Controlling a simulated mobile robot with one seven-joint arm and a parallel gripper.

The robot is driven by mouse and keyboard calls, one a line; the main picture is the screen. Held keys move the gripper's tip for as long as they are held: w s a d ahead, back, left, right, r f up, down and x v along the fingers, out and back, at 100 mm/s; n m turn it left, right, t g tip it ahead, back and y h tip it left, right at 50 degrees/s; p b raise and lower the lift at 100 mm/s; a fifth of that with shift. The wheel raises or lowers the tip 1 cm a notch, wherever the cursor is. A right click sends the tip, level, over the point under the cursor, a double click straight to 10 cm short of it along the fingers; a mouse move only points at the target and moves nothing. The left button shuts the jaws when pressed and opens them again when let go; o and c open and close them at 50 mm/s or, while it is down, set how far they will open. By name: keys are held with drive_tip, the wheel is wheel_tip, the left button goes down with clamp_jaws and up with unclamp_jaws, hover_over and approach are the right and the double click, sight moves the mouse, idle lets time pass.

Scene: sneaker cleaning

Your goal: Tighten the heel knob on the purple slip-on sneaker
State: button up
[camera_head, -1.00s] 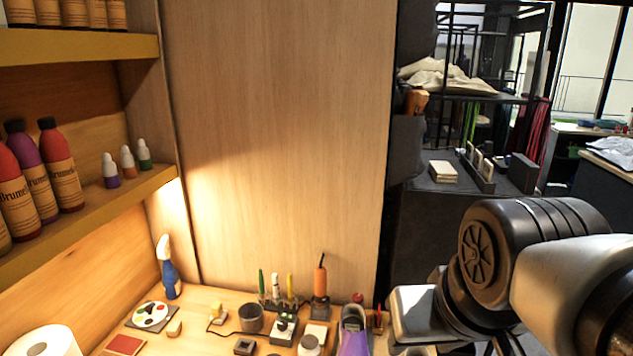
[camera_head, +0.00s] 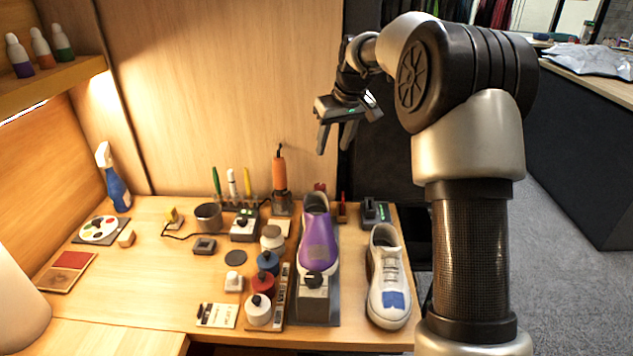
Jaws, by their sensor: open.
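The purple slip-on sneaker (camera_head: 318,240) sits on a dark stand on the wooden bench, its toe toward the back wall or front not clear to me. A grey block with a dark round knob (camera_head: 314,280) is at the sneaker's near end. My gripper (camera_head: 334,142) is open and empty, in the air above and behind the sneaker, well clear of it, with its fingers pointing down.
A white sneaker with a blue patch (camera_head: 388,280) stands right of the purple one. Several lidded jars, including a red one (camera_head: 263,285), stand close on its left. An orange tool (camera_head: 280,175) stands upright behind. A spray bottle (camera_head: 116,185) is at far left.

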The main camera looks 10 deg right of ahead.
sight(320, 186)
drive_tip(key=b+x, duration=0.1)
drive_tip(key=x, duration=1.6)
drive_tip(key=shift+w+f+b, duration=0.2)
drive_tip(key=shift+w+b, duration=0.1)
drive_tip(key=shift+b, duration=0.1)
drive_tip(key=shift+c, duration=0.4)
drive_tip(key=c, duration=1)
drive_tip(key=shift+o, duration=0.2)
drive_tip(key=shift+a+m+h, duration=0.2)
drive_tip(key=shift+m+h, duration=0.1)
drive_tip(key=shift+m, duration=0.5)
drive_tip(key=shift+m+p, duration=0.3)
drive_tip(key=shift+m, duration=0.2)
drive_tip(key=shift+s, duration=0.1)
drive_tip(key=o, duration=1)
drive_tip(key=shift+o, duration=0.2)
